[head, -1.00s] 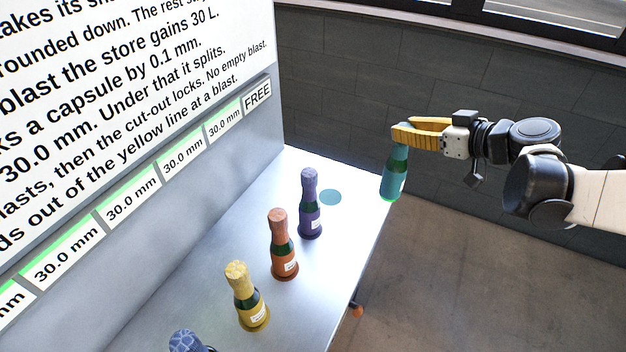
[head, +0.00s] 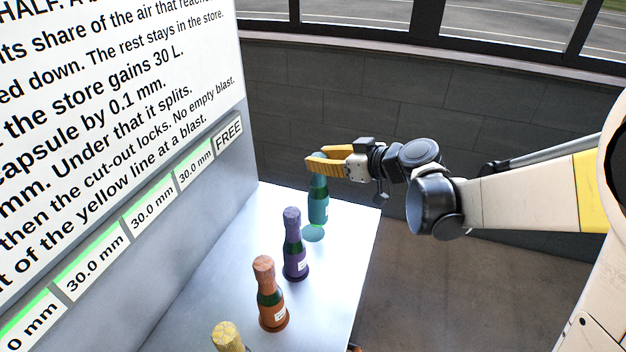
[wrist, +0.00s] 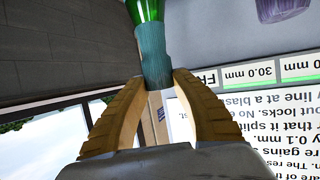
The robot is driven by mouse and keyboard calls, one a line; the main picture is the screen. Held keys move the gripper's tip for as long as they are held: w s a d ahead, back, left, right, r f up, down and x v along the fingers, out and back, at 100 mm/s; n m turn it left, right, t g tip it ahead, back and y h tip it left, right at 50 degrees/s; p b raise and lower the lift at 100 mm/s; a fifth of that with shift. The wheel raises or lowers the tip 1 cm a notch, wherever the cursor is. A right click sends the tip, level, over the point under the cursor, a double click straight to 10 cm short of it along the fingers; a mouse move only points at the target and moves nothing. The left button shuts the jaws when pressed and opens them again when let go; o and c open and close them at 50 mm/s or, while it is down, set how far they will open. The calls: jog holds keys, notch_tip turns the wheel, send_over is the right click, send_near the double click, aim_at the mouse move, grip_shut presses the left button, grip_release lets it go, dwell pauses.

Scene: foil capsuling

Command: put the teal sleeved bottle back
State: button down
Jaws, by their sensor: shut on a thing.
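The teal sleeved bottle (head: 318,204) hangs roughly upright from my gripper (head: 316,163), which is shut on its sleeved neck. In the head view its base is just above and slightly behind the round teal spot (head: 313,233) on the table; a small gap seems to show, but I cannot tell for sure whether it touches. In the wrist view the teal sleeve (wrist: 154,55) sits between the two yellow fingers (wrist: 158,85), with the green glass beyond it.
A purple bottle (head: 294,250) stands close in front of the teal spot. An orange bottle (head: 269,300) and a yellow-topped bottle (head: 226,338) follow in a row. A wall panel (head: 120,100) rises along the table's left side. The table (head: 350,260) is clear to the right.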

aim_at(320, 176)
jog(key=shift+w+a+f, duration=0.2)
jog(key=shift+a+f, duration=0.35)
jog(key=shift+a, duration=0.3)
jog(key=shift+f, duration=0.2)
notch_tip(320, 176, down, 4)
jog(key=shift+r+b, duration=0.1)
jog(key=shift+b, duration=0.75)
jog(key=shift+r, duration=0.1)
jog(key=c, duration=1.5)
grip_release()
jog(key=shift+f, duration=0.2)
jog(key=o, duration=0.4)
jog(key=shift+r, duration=0.1)
